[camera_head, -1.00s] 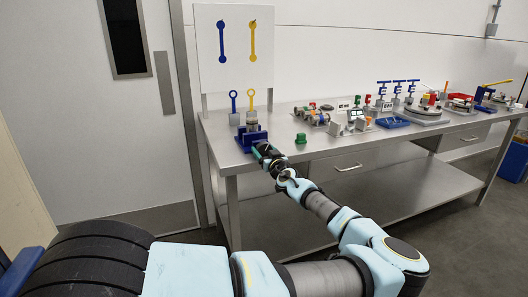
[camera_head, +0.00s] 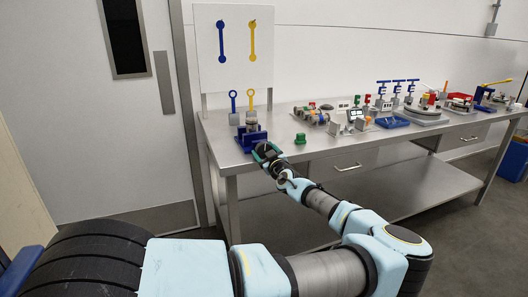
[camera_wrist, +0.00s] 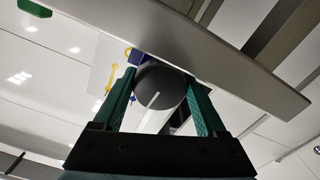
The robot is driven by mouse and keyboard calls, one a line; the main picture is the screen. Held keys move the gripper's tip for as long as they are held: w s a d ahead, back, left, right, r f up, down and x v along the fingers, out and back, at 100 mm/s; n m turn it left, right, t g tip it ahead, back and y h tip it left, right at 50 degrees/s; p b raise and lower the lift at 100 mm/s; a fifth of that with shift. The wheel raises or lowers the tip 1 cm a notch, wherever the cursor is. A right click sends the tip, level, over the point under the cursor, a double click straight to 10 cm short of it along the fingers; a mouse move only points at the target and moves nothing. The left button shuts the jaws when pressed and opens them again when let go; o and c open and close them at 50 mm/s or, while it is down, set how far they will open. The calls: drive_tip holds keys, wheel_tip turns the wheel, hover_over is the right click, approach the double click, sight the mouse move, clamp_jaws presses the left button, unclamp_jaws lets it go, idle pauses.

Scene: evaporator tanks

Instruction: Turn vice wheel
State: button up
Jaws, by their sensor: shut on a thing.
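The blue vice (camera_head: 249,136) stands near the left front edge of the steel table. Its wheel is hidden behind my gripper in the head view. In the wrist view, a dark grey round wheel (camera_wrist: 160,88) lies between my two green fingers, with a pale line across its face. A bit of the blue vice (camera_wrist: 136,56) shows behind it. My gripper (camera_wrist: 160,95) is shut on the wheel, one finger at each side. In the head view, my gripper (camera_head: 266,151) is at the front of the vice, by the table edge.
The steel table (camera_head: 345,143) has its front edge close to my gripper. A green block (camera_head: 301,138) stands right of the vice. A panel (camera_head: 236,45) with blue and yellow bars rises behind. Several devices fill the table further right.

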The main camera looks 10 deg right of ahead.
drive_tip(key=o, duration=1.3)
drive_tip(key=shift+s+d+b, duration=0.25)
drive_tip(key=shift+s+b, duration=0.3)
drive_tip(key=shift+s, duration=1.25)
drive_tip(key=shift+s+d+b, duration=0.2)
drive_tip(key=shift+s+b, duration=0.35)
drive_tip(key=shift+s, duration=1.25)
drive_tip(key=shift+s+d+b, duration=0.25)
drive_tip(key=shift+s+b, duration=0.3)
drive_tip(key=shift+s, duration=1.25)
